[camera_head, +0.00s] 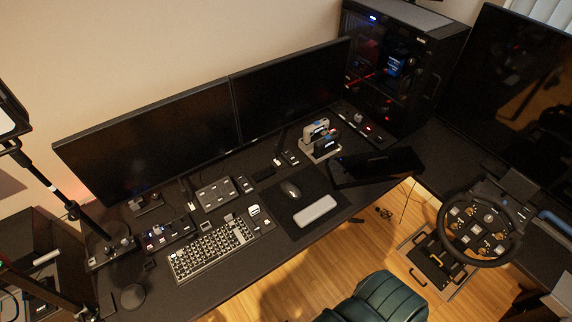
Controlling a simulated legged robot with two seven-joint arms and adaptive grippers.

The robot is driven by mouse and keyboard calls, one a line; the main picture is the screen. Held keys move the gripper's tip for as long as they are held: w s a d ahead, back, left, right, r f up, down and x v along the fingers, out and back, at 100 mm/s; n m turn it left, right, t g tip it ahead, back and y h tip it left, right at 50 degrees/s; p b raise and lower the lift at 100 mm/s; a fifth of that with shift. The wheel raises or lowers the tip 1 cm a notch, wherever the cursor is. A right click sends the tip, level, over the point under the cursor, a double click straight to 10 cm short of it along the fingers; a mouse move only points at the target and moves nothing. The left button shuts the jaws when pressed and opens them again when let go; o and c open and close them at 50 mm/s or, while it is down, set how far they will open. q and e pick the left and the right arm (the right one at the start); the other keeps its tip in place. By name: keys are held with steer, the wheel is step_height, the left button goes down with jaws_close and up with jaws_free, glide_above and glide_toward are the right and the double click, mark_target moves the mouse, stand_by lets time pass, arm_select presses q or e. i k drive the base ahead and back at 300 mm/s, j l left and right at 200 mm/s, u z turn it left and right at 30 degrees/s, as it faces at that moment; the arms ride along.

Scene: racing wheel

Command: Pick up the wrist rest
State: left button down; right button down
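The wrist rest is most likely the light grey, rounded, elongated pad (315,210). It lies flat on the dark mouse mat (287,222), near the front edge of the desk. A dark mouse (291,189) sits just behind it on the mat, apart from it. Nothing covers the pad. I make out neither my left nor my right gripper in the head view, and nothing is touching the pad.
A keyboard (212,250) lies left of the mat. A black tilted panel (375,166) stands to the right. Two monitors (150,140) line the back. A green chair (375,299) stands in front. A steering wheel (478,229) is at the right.

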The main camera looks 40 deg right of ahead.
mark_target(304, 217)
steer(key=z, duration=0.4)
steer(key=l+z, duration=0.1)
steer(key=z, duration=0.3)
steer(key=i+z, duration=0.1)
steer(key=z, duration=0.65)
steer(key=u, duration=1.3)
steer(key=l+z, duration=0.1)
steer(key=z, duration=1.2)
